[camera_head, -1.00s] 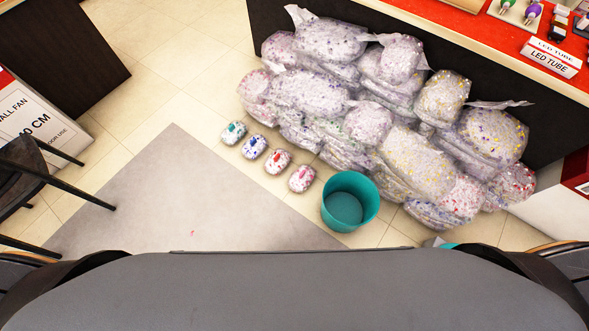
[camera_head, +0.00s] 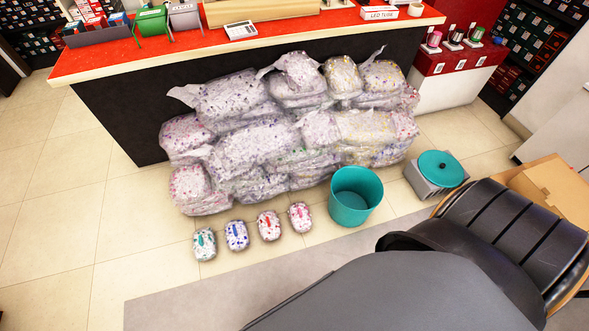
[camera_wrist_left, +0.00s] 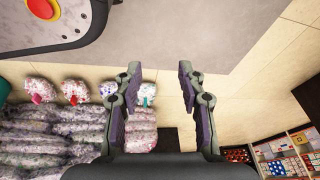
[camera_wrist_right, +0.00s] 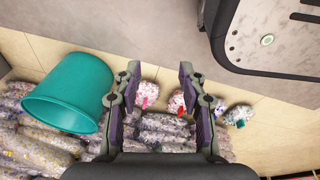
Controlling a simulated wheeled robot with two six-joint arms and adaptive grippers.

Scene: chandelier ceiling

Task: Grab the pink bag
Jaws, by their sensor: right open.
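The pink bag (camera_head: 300,217) is a small clear bag of light flecked filling with a pink mark, lying on the floor at the right end of a row. The red bag (camera_head: 269,226), blue bag (camera_head: 237,235) and teal bag (camera_head: 205,244) lie left of it. My right gripper (camera_wrist_right: 160,72) is open and empty; the pink bag (camera_wrist_right: 150,92) shows beyond and between its fingers, apart from them. My left gripper (camera_wrist_left: 160,72) is open and empty; the pink bag (camera_wrist_left: 37,88) is far to its left. Neither gripper shows in the head view.
A teal bucket (camera_head: 355,196) stands right of the pink bag. Large filled bags (camera_head: 265,145) are piled behind, against a red-topped counter (camera_head: 130,38). A black chair (camera_head: 500,235) and a teal-lidded scale-like box (camera_head: 437,172) are at right. The tiled floor at left is clear.

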